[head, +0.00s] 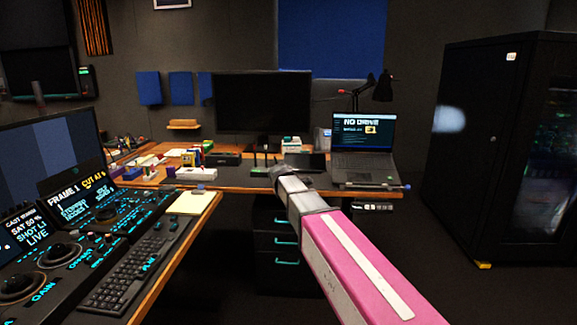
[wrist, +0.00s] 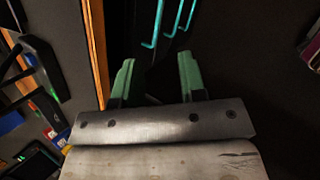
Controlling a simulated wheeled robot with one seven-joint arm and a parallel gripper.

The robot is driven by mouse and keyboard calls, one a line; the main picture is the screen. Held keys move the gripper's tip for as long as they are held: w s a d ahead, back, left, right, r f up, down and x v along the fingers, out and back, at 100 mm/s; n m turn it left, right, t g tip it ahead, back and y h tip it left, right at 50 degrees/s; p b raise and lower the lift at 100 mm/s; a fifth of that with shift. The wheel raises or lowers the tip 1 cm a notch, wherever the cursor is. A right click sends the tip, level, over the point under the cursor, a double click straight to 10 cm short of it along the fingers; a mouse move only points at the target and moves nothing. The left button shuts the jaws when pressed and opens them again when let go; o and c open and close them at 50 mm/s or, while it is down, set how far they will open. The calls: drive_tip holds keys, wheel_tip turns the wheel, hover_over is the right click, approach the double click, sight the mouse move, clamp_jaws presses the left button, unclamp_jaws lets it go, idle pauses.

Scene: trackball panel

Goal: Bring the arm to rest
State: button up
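My pink and grey arm (head: 345,255) reaches from the lower right of the head view toward the middle of the desks. Its end with my gripper (head: 284,173) shows small at the near edge of the back desk, and its fingers are not clear there. In the wrist view my gripper (wrist: 157,78) has two green fingers standing well apart, with nothing between them. The trackball panel (head: 75,245) is at the left of the head view, apart from my gripper.
The back desk (head: 235,183) holds a laptop (head: 363,145), a dark monitor (head: 262,103) and small boxes. A keyboard (head: 130,275) and yellow notepad (head: 193,202) lie at the left. Drawers with teal handles (head: 285,240) stand below. A black cabinet (head: 490,150) is at right.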

drive_tip(key=s+d+f+m+g+y, duration=0.1)
drive_tip(key=s+d+f+m+g, duration=0.1)
drive_tip(key=s+d+f+m, duration=0.4)
drive_tip(key=s+d+f+m+g+y, duration=0.1)
drive_tip(key=s+d+f+m, duration=0.5)
drive_tip(key=s, duration=0.7)
drive_tip(key=s+d+f+m+g, duration=0.3)
drive_tip(key=s+d+f+m, duration=0.3)
drive_tip(key=s+f+m, duration=0.1)
drive_tip(key=s+m, duration=0.1)
drive_tip(key=s, duration=0.1)
drive_tip(key=shift+s+d+f+m+y, duration=0.3)
drive_tip(key=shift+s+f+m+y, duration=0.05)
drive_tip(key=shift+s+m+y, duration=0.05)
